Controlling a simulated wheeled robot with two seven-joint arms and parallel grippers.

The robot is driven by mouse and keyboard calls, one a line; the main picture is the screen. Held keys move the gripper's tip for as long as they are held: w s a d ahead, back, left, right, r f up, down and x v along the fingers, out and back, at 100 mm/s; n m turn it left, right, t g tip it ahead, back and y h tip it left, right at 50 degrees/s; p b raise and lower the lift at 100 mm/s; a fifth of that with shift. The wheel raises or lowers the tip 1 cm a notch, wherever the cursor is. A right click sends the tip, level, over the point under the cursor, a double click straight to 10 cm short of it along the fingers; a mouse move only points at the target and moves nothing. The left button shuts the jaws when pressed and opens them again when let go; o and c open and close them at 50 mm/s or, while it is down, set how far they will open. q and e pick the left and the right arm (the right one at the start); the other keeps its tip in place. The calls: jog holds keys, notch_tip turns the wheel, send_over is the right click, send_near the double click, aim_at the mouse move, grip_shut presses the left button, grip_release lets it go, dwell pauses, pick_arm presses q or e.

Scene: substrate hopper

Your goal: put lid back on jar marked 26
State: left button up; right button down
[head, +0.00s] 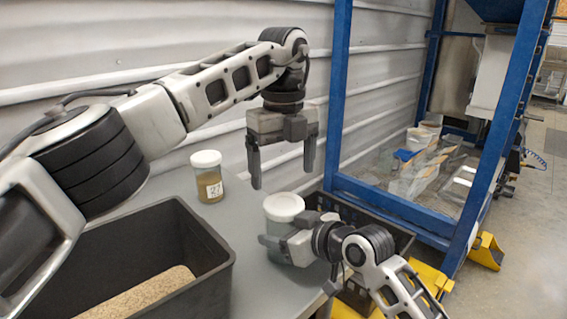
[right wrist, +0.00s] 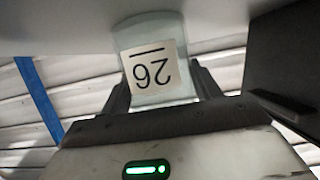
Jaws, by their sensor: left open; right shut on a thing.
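The jar marked 26 (right wrist: 175,95) is pale and see-through; its label reads upside down in the right wrist view. In the head view this jar (head: 282,229) stands near the table's right edge. A round white lid (head: 284,205) covers its top; whether it is fully seated I cannot tell. My right gripper (head: 290,236) is shut on the jar's body, and its fingers flank the jar in the right wrist view. My left gripper (head: 282,180) is open and empty, fingers pointing down, above the lid and apart from it.
A second lidded jar (head: 207,180) with brown contents and a numbered label stands at the back of the grey table (head: 245,225). A dark bin (head: 205,235) holding grainy material is front left. A dark crate (head: 385,222) lies beyond the jar. A blue frame (head: 341,95) stands right.

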aim_at(284, 203)
pick_arm(q)
jog(key=shift+r+n, duration=0.45)
jog(key=shift+n, duration=0.75)
jog(key=shift+f, duration=4)
jog(key=c, duration=1)
jog(key=m, duration=0.9)
jog(key=shift+m, duration=0.4)
jog(key=o, duration=1.1)
jog(key=shift+s, duration=0.1)
